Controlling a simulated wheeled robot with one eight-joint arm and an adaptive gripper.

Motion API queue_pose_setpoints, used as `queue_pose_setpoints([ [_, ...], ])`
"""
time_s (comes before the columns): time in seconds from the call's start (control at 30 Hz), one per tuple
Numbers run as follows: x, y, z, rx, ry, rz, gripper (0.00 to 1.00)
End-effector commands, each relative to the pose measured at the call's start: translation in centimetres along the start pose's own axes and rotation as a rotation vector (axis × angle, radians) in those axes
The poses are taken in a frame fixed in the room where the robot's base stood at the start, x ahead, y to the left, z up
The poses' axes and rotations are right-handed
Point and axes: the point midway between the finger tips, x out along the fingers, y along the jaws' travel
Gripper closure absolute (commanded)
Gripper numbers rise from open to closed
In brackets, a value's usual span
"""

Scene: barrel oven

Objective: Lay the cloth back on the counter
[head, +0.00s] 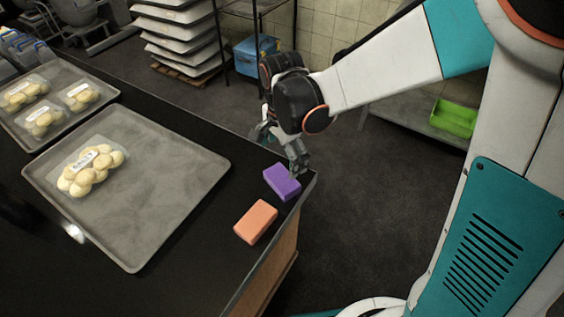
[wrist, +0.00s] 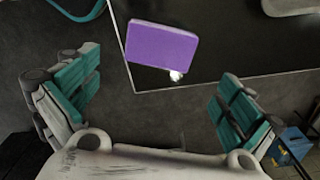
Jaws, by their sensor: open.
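A purple block-like piece (head: 282,182), perhaps the folded cloth, lies flat on the dark counter (head: 200,262) near its right corner. An orange piece of similar shape (head: 255,222) lies beside it, nearer the front edge. I cannot tell from their look which is the cloth. My gripper (head: 282,148) is just beyond the purple piece, at the counter's far edge. In the wrist view the fingers of my gripper (wrist: 152,100) are wide apart with nothing between them. The purple piece (wrist: 161,46) lies ahead of the fingertips, on the counter's corner, apart from both fingers.
A grey tray (head: 185,205) with a bag of pale rounds (head: 93,170) sits left of the two pieces. Another tray (head: 62,75) with several bags is farther left. Stacked trays (head: 178,42), a blue bin (head: 257,55) and a green crate (head: 453,118) stand beyond the counter.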

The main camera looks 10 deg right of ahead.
Motion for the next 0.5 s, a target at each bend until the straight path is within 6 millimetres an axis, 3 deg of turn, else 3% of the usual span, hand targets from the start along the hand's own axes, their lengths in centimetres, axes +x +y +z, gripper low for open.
queue_pose_setpoints([
  [0.2,-2.1,0.0,0.0,0.0,0.0,0.0,0.0],
  [0.5,-2.3,0.0,0.0,0.0,0.0,0.0,0.0],
])
